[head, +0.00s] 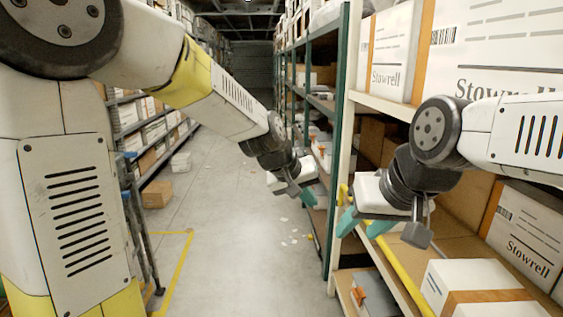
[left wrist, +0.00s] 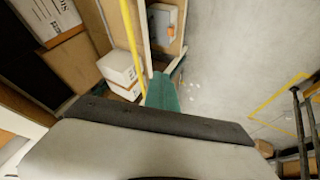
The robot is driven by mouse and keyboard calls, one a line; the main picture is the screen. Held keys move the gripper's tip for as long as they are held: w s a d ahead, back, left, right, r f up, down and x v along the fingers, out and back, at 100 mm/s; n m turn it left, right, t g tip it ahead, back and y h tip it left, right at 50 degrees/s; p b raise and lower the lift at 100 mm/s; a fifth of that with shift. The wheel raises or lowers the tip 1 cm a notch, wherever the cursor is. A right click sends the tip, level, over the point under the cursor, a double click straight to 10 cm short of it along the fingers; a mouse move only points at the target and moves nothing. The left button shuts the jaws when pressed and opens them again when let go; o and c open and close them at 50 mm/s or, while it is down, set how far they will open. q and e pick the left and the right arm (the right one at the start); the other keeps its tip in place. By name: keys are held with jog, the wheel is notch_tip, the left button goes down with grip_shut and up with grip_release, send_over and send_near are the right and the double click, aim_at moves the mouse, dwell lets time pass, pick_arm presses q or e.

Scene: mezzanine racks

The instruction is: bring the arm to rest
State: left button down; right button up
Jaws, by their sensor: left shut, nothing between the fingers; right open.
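My left arm reaches from the left across the aisle in the head view. Its gripper (head: 307,190) is shut and empty, over the aisle floor just left of the rack. In the left wrist view its green fingers (left wrist: 162,93) show together with nothing between them. My right arm comes in from the right in the head view. Its gripper (head: 362,224) is open and empty, with two green fingers apart, in front of the rack shelf by the yellow rail.
A rack with a yellow rail (head: 392,262) and Stowrell boxes (head: 527,235) stands close on the right. A white box with brown tape (head: 470,278) sits on its shelf. The aisle floor (head: 225,230) is mostly clear, with paper scraps. A small carton (head: 157,194) stands at left.

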pick_arm(q)
jog(key=s+a+r+y, duration=0.1)
jog(key=s+a+r, duration=0.1)
jog(key=s+a, duration=0.7)
jog(key=s+a+r+y, duration=0.2)
jog(key=s+a, duration=0.8)
jog(key=a, duration=0.2)
jog(key=shift+a+r+t, duration=0.3)
jog(key=shift+t, duration=0.1)
jog(key=shift+s, duration=0.1)
